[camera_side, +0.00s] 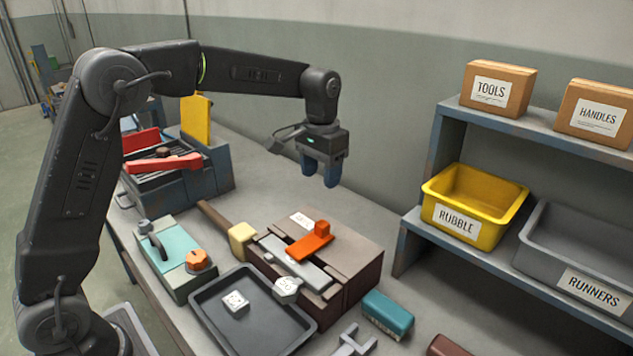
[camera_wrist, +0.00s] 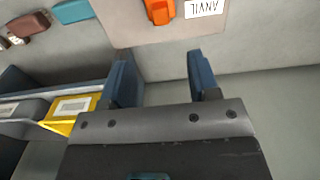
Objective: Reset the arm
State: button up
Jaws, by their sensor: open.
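My gripper (camera_side: 331,178) hangs from my arm above the back of the workbench, pointing down. Its two blue fingers are apart and nothing is between them; they also show in the wrist view (camera_wrist: 161,82). It is clear of every object, above and behind the brown anvil block (camera_side: 347,262). An orange handled piece (camera_side: 309,243) lies on top of that block, next to a grey metal plate (camera_side: 290,262). In the wrist view the orange piece (camera_wrist: 160,10) and a label reading ANVIL (camera_wrist: 204,8) are at the top edge.
A black tray (camera_side: 208,312) holds a white block (camera_side: 235,302). A mallet (camera_side: 240,238), a teal box (camera_side: 168,262), and a teal brush (camera_side: 387,312) lie around. Shelves at right hold a yellow RUBBLE bin (camera_side: 433,190) and a grey RUNNERS bin (camera_side: 545,262). A red-handled machine (camera_side: 200,180) stands at back left.

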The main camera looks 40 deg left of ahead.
jog(key=s+r+t, duration=0.2)
jog(key=s+r, duration=0.1)
jog(key=s, duration=0.7)
jog(key=s+r+t, duration=0.2)
jog(key=s+r, duration=0.2)
jog(key=s, duration=0.6)
jog(key=s+f+t, duration=0.1)
jog(key=s+f, duration=0.2)
jog(key=s, duration=0.5)
jog(key=shift+d+f+t, duration=0.3)
jog(key=shift+d+f, duration=0.1)
jog(key=shift+d, duration=0.05)
